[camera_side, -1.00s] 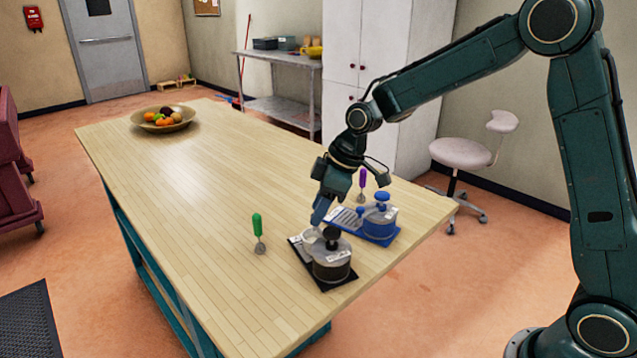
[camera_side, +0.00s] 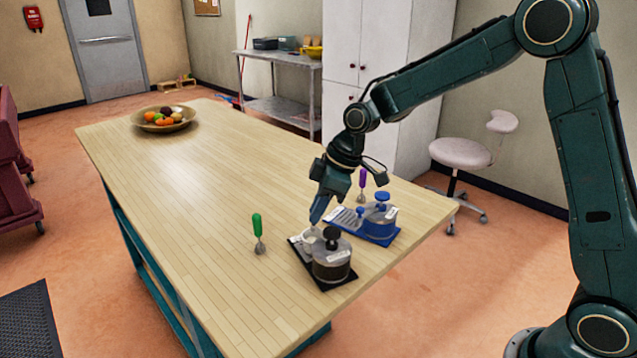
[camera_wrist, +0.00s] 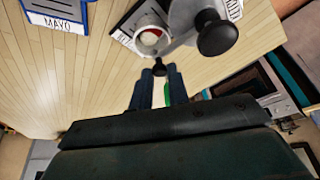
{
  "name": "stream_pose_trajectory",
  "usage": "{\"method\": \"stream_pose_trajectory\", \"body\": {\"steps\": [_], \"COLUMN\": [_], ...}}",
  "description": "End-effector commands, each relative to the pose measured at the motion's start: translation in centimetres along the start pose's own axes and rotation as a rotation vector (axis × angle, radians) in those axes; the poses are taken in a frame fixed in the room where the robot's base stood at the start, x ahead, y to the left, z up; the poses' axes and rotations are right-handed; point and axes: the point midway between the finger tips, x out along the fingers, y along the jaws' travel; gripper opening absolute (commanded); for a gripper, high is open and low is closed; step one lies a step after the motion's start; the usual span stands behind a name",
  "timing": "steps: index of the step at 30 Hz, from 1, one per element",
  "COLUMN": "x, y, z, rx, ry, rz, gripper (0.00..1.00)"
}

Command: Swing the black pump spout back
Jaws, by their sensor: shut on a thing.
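The black pump is a jar with dark contents (camera_side: 331,268) and a black knob on top, standing on a black tray (camera_side: 345,287). In the wrist view its round black knob (camera_wrist: 216,34) is at upper right. A grey spout arm (camera_wrist: 182,26) reaches from it over a white cup (camera_wrist: 150,38) with something red inside. A small black peg (camera_wrist: 160,69) sits near the spout's end. My gripper (camera_wrist: 160,78) is shut on this peg, a finger on each side. In the side view my gripper (camera_side: 315,218) is above the cup, and the peg is hidden.
A blue pump (camera_side: 379,220) on a blue tray labelled MAYO stands close behind. A green-handled tool (camera_side: 257,232) stands left, and a purple-handled one (camera_side: 362,184) behind. A fruit bowl (camera_side: 164,118) is at the far end. The table's middle is clear.

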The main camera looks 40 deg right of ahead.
Motion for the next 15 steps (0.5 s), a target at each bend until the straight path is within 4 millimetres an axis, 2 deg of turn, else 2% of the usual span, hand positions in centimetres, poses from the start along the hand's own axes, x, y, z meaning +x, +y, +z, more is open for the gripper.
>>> {"method": "stream_pose_trajectory", "body": {"steps": [8,15], "x": [0.4,0.8], "y": [-0.5,-1.3], "z": [-0.9,-1.9], "rx": [-0.144,-0.336], "ry": [0.003,0.002], "rz": [-0.059,-0.139], "gripper": [0.0,0.0]}}
